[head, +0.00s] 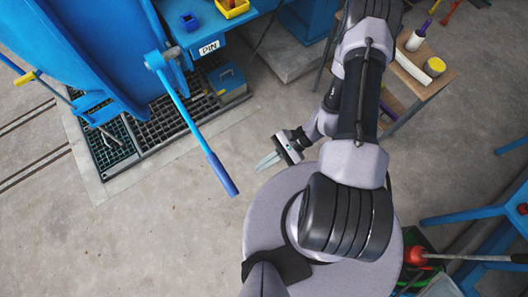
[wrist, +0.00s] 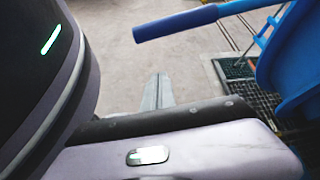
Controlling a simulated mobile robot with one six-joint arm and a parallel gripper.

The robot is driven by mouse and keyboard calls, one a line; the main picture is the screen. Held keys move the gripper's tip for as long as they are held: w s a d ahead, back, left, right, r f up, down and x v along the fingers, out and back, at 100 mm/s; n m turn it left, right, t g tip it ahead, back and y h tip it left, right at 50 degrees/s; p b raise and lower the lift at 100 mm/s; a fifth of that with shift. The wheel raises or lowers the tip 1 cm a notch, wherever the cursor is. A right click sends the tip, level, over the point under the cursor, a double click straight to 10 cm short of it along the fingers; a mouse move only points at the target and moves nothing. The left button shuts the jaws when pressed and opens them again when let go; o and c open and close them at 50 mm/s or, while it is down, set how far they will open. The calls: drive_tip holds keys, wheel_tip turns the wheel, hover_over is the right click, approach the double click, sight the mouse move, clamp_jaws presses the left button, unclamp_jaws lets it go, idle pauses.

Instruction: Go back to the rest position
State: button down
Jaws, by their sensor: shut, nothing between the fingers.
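My gripper (head: 267,162) is shut and empty in the head view, over bare floor to the left of my arm. Its closed fingers (wrist: 158,92) also show in the middle of the wrist view. My arm is folded above my round base. The blue lever handle (head: 222,173) of the blue machine (head: 85,45) slants down just left of my gripper, apart from it. The handle's end (wrist: 176,22) crosses the top of the wrist view.
A blue bench with a "PIN" label (head: 209,47) and a yellow bin (head: 232,7) stands at the top. A wooden table (head: 408,75) with tools is at the upper right. Blue frames (head: 465,214) stand at the right. The floor at lower left (head: 150,240) is clear.

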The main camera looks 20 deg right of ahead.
drive_tip(key=shift+d+r, duration=0.15)
drive_tip(key=shift+d, duration=0.25)
drive_tip(key=w+d+r+n+h+b, duration=0.2)
drive_tip(key=w+r+n+h+b, duration=0.3)
drive_tip(key=w+r+b, duration=0.4)
drive_tip(key=s+a+r+n+t+h+b, duration=0.2)
drive_tip(key=s+r+n+t+h+b, duration=0.2)
drive_tip(key=r, duration=0.9)
drive_tip(key=s+t+b, duration=0.3)
drive_tip(key=s+b, duration=0.2)
drive_tip(key=b, duration=0.1)
drive_tip(key=shift+s+a+h, duration=0.2)
drive_tip(key=shift+h, duration=0.1)
drive_tip(key=shift+r, duration=0.2)
